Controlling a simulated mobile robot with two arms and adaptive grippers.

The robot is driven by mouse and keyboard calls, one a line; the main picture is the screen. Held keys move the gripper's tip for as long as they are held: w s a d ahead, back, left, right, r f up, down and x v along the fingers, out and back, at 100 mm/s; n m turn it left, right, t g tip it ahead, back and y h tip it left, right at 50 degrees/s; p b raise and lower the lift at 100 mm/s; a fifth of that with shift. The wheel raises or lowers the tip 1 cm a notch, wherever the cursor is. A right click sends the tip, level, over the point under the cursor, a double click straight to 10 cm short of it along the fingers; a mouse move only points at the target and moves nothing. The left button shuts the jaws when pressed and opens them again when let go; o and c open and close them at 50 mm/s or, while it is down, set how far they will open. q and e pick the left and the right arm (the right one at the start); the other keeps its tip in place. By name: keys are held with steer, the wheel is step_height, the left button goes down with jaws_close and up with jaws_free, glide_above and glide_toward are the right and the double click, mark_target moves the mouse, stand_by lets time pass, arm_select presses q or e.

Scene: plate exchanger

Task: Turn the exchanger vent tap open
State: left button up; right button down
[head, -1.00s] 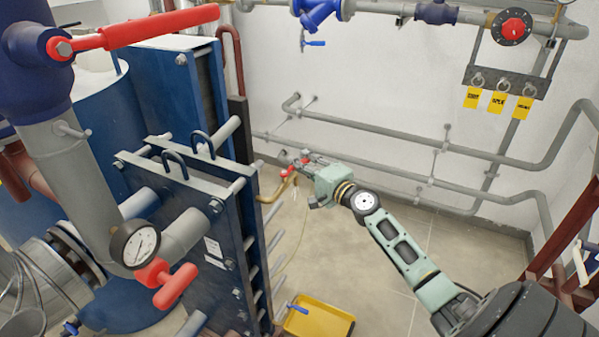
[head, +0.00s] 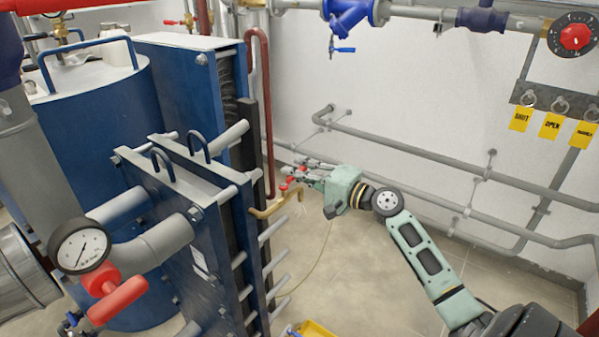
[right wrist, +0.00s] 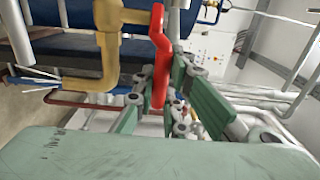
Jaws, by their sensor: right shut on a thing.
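The vent tap has a brass body with a bent spout (head: 272,208) beside the blue plate exchanger (head: 205,235). Its short red lever (head: 286,186) shows in the head view, partly covered by my fingers. In the right wrist view the brass body (right wrist: 108,45) stands left of the red lever (right wrist: 159,55), which hangs down between my fingers. My right gripper (head: 298,176) is shut on the red lever; its fingers also show in the right wrist view (right wrist: 160,98). My left gripper is not in view.
A pressure gauge (head: 80,247) and a larger red handle (head: 118,298) are at the lower left. Grey pipes (head: 430,155) run along the wall. Yellow tags (head: 550,126) hang at the right. A yellow tray (head: 312,329) lies on the floor.

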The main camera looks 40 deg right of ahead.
steer(key=shift+a+f, duration=0.1)
steer(key=c, duration=1.8)
jaws_free()
steer(key=shift+o, duration=0.2)
steer(key=v, duration=1.2)
